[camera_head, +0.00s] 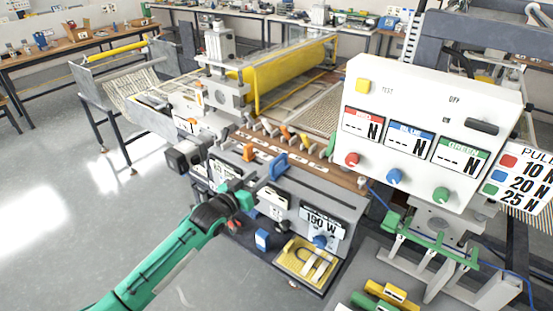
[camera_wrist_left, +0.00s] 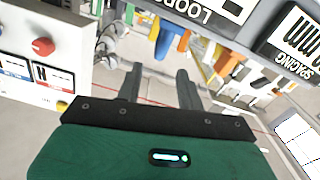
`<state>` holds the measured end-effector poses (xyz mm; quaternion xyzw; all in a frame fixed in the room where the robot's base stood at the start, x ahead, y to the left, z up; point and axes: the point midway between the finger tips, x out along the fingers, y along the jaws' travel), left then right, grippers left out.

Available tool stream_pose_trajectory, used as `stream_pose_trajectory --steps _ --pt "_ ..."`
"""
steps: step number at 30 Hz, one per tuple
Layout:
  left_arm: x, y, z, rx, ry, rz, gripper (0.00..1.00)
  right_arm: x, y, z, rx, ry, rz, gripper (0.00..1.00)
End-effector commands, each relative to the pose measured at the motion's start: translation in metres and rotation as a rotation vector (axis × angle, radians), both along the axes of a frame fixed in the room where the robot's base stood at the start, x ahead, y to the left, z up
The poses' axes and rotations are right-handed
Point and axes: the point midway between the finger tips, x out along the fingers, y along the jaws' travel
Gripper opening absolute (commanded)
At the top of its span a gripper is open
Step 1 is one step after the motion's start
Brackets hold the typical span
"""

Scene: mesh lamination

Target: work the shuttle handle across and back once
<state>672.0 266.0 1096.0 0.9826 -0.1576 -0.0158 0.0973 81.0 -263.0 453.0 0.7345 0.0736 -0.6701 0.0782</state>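My left gripper (camera_head: 243,194) is in front of the machine's front panel in the head view. In the left wrist view its two dark fingers (camera_wrist_left: 159,72) stand apart with nothing between them. A blue handle (camera_head: 277,165) and an orange handle (camera_head: 248,151) stand on the machine's front, above and beyond the gripper. A blue piece (camera_wrist_left: 166,38) and an orange piece (camera_wrist_left: 184,40) show ahead of the fingers in the left wrist view, apart from them. No label marks which one is the shuttle handle. My right gripper is not in view.
A white control box (camera_head: 425,120) with red, blue and green knobs stands at the right. A wooden strip (camera_head: 290,152) with several coloured pegs runs along the machine. A yellow tray (camera_head: 308,262) lies at the lower front. The floor (camera_head: 70,210) at left is clear.

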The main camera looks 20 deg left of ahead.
Motion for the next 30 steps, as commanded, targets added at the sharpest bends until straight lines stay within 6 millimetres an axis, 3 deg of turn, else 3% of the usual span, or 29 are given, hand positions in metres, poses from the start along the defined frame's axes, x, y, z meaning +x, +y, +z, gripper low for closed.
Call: stream_pose_trajectory --steps 9,15,21,30 --pt "0.056 -0.018 0.005 0.001 -0.001 0.0 0.38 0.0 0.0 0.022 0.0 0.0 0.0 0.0" --pt "0.083 -0.027 0.003 0.0 0.0 0.001 0.38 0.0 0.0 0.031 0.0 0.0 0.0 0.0" --pt "0.098 -0.032 0.002 0.0 0.0 0.0 0.38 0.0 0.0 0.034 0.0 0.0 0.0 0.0" --pt "0.102 -0.033 0.0 0.001 0.0 0.0 0.38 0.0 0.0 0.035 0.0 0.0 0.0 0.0"
